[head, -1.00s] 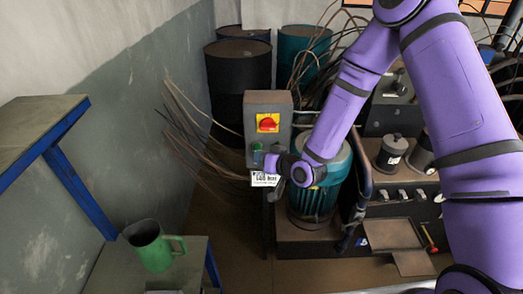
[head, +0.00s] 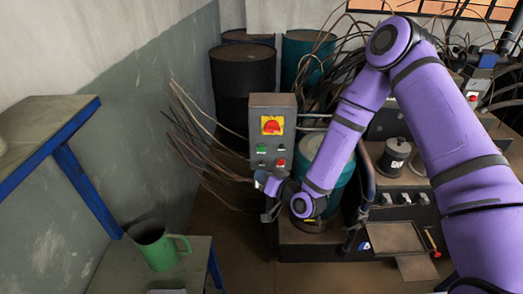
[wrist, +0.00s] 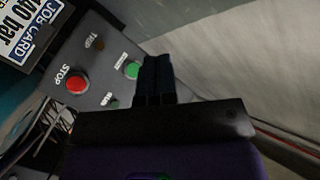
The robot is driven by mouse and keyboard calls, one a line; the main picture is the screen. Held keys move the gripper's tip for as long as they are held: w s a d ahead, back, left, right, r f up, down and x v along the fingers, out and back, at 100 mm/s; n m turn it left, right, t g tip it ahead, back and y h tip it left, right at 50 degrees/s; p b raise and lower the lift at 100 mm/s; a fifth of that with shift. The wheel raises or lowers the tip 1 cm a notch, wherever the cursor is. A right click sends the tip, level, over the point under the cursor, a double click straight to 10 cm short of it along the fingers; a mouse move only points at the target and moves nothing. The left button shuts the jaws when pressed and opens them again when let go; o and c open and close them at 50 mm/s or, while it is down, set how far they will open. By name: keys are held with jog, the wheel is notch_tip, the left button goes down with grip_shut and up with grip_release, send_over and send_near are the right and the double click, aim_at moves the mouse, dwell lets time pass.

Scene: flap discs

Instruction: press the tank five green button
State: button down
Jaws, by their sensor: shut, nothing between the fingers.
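The grey control box (head: 271,105) stands upright with a red rotary switch on a yellow plate (head: 271,125). Below the switch, a green button (head: 262,149) and a red button (head: 281,163) show. In the wrist view the green button (wrist: 132,69) is labelled START and the red STOP button (wrist: 76,83) is left of it. No tank number is readable.
A job card (wrist: 30,28) shows beside the panel in the wrist view. Loose cables (head: 195,140) fan out left of the box. Dark drums (head: 240,80) stand behind. A green jug (head: 155,246) is at lower left.

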jog(key=shift+w+d, duration=0.15)
jog(key=shift+w, duration=4.1)
jog(key=shift+w, duration=0.1)
jog(key=shift+w, duration=0.3)
jog(key=shift+w, duration=0.5)
jog(key=shift+s, duration=0.9)
jog(key=shift+s, duration=0.15)
jog(key=shift+s, duration=2.35)
jog(key=shift+r, duration=0.1)
